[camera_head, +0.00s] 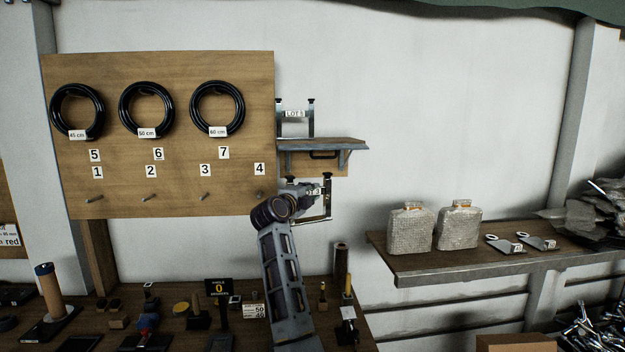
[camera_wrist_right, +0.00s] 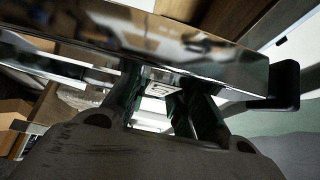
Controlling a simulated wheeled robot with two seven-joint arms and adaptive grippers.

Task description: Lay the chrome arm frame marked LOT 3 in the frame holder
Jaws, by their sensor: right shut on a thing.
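My right gripper (camera_head: 305,190) is in front of the wall, just right of the pegboard's lower corner and below a small wall shelf. It is shut on a chrome arm frame (camera_head: 328,202), a squared frame with dark ends and a small tag too small to read. In the right wrist view the frame's shiny bar (camera_wrist_right: 150,40) crosses above the fingers (camera_wrist_right: 165,95), with a dark end at the right. Another chrome frame (camera_head: 311,120) stands on the shelf with a LOT tag; its number is unclear. I cannot make out the frame holder for certain. My left gripper is out of view.
The wall shelf (camera_head: 340,145) is directly above the held frame. The pegboard (camera_head: 60,185) carries black rings and numbered pegs. A bench with small tools (camera_head: 197,318) lies below. A right-hand shelf (camera_head: 420,269) bears two wrapped bottles (camera_head: 410,230) and flat metal parts.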

